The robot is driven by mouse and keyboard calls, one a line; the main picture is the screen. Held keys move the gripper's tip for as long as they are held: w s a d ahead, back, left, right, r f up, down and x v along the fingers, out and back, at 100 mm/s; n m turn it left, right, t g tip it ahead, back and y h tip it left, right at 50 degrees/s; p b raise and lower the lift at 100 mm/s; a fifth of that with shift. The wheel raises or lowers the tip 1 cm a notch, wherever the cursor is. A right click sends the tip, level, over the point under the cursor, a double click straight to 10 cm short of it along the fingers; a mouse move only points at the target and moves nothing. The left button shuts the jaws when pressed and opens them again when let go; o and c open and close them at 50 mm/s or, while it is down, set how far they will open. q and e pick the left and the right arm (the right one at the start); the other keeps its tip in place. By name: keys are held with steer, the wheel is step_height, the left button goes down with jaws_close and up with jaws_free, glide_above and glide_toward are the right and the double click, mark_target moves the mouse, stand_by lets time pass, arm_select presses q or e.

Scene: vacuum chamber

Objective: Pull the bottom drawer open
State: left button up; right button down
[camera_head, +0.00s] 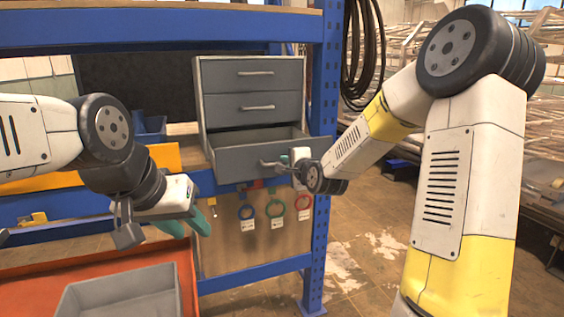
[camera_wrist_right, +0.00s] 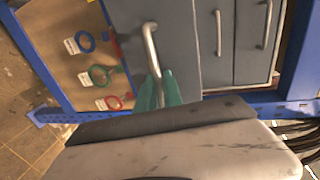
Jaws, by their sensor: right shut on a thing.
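A grey drawer cabinet (camera_head: 204,90) stands on the blue rack with three drawers. Its bottom drawer (camera_head: 232,160) is pulled partly out and its inside shows from above; the upper two are shut. My right gripper (camera_head: 284,160) is at the right part of the bottom drawer's handle (camera_head: 268,163). In the right wrist view, its green fingers (camera_wrist_right: 160,90) are closed around the handle (camera_wrist_right: 150,45) of the grey drawer front. My left gripper (camera_head: 200,222) hangs at the left, apart from the cabinet, with green fingers pointing down to the right; their gap is unclear.
A blue rack post (camera_head: 320,150) stands right of the cabinet. Blue, green and red rings (camera_head: 275,208) hang on a panel below. A grey bin (camera_head: 120,290) sits low at the front left. Black cables (camera_head: 362,50) hang at the back right.

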steer(key=shift+s, duration=0.15)
steer(key=c, duration=1.8)
jaws_free()
steer(key=v, duration=0.7)
steer(key=shift+s+d, duration=0.15)
steer(key=shift+s, duration=0.2)
steer(key=s+d+n+g+h, duration=0.1)
steer(key=s+d+n+g, duration=0.1)
steer(key=s+n, duration=0.3)
steer(key=s+d+n+g, duration=0.2)
steer(key=s+n, duration=0.3)
steer(key=s, duration=0.9)
steer(key=s+d+r+n+g+h, duration=0.1)
steer(key=s+n+g, duration=0.3)
steer(key=s, duration=0.5)
steer(key=shift+s+d+n+g+h, duration=0.25)
steer(key=shift+d+n, duration=0.25)
steer(key=shift+d, duration=0.3)
